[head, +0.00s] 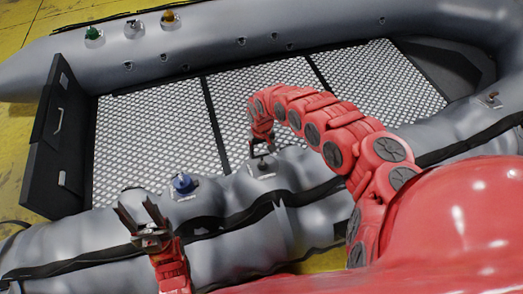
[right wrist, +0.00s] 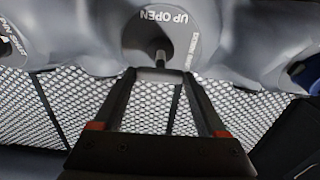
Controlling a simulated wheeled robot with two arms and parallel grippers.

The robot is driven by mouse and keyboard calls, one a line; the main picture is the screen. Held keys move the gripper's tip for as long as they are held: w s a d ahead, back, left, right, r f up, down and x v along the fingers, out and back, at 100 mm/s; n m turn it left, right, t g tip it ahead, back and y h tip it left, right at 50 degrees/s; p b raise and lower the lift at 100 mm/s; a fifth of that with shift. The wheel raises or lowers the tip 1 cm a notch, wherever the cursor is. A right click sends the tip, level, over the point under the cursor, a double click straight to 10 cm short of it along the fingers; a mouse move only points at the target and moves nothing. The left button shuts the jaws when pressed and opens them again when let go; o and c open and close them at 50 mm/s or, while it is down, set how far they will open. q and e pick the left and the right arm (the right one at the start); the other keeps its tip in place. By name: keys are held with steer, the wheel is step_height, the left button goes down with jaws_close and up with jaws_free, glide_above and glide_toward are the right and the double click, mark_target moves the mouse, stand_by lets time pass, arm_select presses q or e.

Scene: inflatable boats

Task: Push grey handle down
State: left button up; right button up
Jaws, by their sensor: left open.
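The grey handle (head: 262,165) stands on a light plate on the near tube of the boat, in the middle of the head view. In the right wrist view the handle (right wrist: 160,59) rises from a round grey plate (right wrist: 185,18) marked "UP OPEN". My right gripper (head: 260,149) is right at the handle. Its fingers (right wrist: 159,76) show apart, one on each side of the handle's end; I cannot tell whether they touch it. My left gripper (head: 141,215) is open and empty above the near tube, left of a blue knob (head: 183,184).
The textured boat floor (head: 150,140) lies beyond the near tube. A black panel (head: 58,140) stands at the left end. Another small fitting (head: 491,98) is at the right.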

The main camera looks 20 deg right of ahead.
mark_target(262, 154)
jaws_close()
steer(key=shift+f, duration=0.1)
steer(key=f, duration=0.2)
steer(key=b, duration=0.1)
steer(key=shift+s+f, duration=0.25)
steer(key=shift+f, duration=0.15)
steer(key=shift+r, duration=0.1)
steer(key=o, duration=0.6)
jaws_free()
